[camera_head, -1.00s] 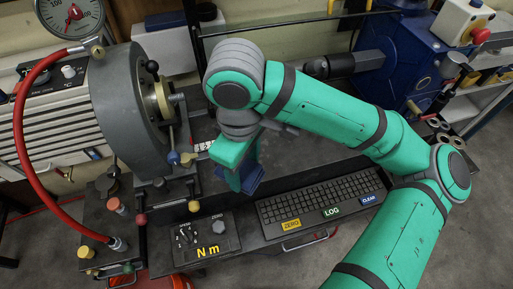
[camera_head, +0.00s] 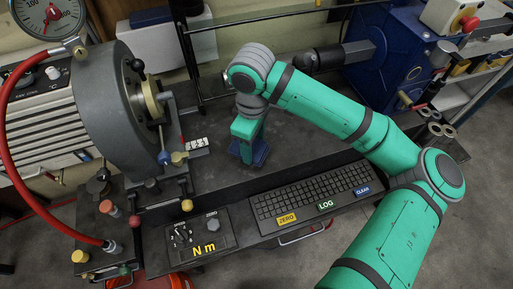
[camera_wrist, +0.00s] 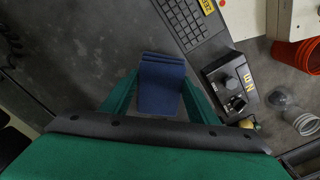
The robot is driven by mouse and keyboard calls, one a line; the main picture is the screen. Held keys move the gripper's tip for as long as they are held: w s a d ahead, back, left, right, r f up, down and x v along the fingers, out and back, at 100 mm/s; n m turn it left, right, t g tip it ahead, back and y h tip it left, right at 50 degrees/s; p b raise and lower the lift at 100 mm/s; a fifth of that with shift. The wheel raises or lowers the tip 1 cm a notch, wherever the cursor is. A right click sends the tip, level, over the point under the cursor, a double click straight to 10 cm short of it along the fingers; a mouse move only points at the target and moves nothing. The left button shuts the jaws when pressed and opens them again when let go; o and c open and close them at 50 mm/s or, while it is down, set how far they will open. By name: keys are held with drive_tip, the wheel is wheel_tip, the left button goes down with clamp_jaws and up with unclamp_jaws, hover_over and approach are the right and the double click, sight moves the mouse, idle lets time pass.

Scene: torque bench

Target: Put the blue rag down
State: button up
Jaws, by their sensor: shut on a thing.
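The blue rag (camera_head: 258,152) is a dark blue folded piece at the end of my gripper (camera_head: 247,148), low over the dark bench top (camera_head: 310,140) behind the keyboard. In the wrist view the rag (camera_wrist: 162,85) sits between the two green fingers of my gripper (camera_wrist: 155,97), which are shut on it. The rag appears at or near the bench surface. I cannot tell whether it touches.
The keyboard (camera_head: 310,190) and the Nm control box (camera_head: 200,238) lie along the bench's front edge. The grey machine (camera_head: 108,115) stands at the left. A white counter block (camera_head: 196,144) lies left of my gripper. Bare bench lies right of the rag.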

sight(256, 150)
drive_tip(key=shift+w+d+f, duration=0.25)
drive_tip(key=shift+w+f, duration=0.2)
drive_tip(key=shift+f, duration=0.1)
drive_tip(key=f, duration=0.3)
drive_tip(key=shift+w+d+f, duration=0.2)
drive_tip(key=shift+d, duration=0.1)
drive_tip(key=shift+a, duration=0.45)
drive_tip(key=shift+f, duration=0.15)
drive_tip(key=o, duration=1.4)
drive_tip(key=shift+s+d, duration=0.1)
drive_tip(key=shift+d, duration=0.1)
